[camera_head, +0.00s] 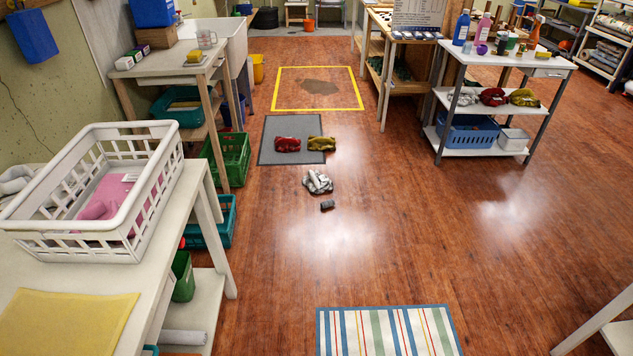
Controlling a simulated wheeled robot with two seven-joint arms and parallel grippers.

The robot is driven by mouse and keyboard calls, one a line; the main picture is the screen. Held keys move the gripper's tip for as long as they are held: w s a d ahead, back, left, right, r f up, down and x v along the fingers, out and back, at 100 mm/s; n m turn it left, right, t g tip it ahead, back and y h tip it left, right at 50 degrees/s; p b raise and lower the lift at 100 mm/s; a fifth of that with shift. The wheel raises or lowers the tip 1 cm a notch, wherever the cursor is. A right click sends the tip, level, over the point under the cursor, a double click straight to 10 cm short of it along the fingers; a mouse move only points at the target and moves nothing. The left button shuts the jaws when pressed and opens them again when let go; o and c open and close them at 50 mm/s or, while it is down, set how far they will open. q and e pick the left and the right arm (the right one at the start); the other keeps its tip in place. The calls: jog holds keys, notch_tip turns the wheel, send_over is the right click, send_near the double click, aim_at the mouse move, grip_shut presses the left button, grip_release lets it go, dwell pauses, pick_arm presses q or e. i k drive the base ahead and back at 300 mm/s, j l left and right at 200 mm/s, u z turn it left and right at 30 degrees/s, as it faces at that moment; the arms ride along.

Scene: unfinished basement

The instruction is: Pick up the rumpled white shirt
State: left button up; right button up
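A rumpled white cloth that looks like the shirt (318,182) lies on the bare wooden floor near the middle of the view, just in front of a grey mat. A small dark grey object (327,205) lies on the floor close in front of it. Another rumpled whitish cloth (463,97) lies on the middle shelf of the white cart at the right. Neither of my grippers shows in the head view.
The grey mat (268,150) holds a red cloth (288,144) and a yellow cloth (321,143). A table with a white laundry basket (150,205) stands at left. A striped rug (385,330) lies in front. The white cart (560,64) stands right. Floor between is open.

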aim_at(316, 183)
jog(key=i+l, duration=0.15)
jog(key=i, duration=0.15)
jog(key=i+l+z, duration=0.15)
jog(key=i+u, duration=0.1)
jog(key=i, duration=0.5)
jog(key=i+u, duration=0.15)
jog(key=i, duration=0.45)
jog(key=i+l+u, duration=0.1)
jog(key=i, duration=0.5)
jog(key=i+l+u, duration=0.15)
jog(key=i, duration=0.45)
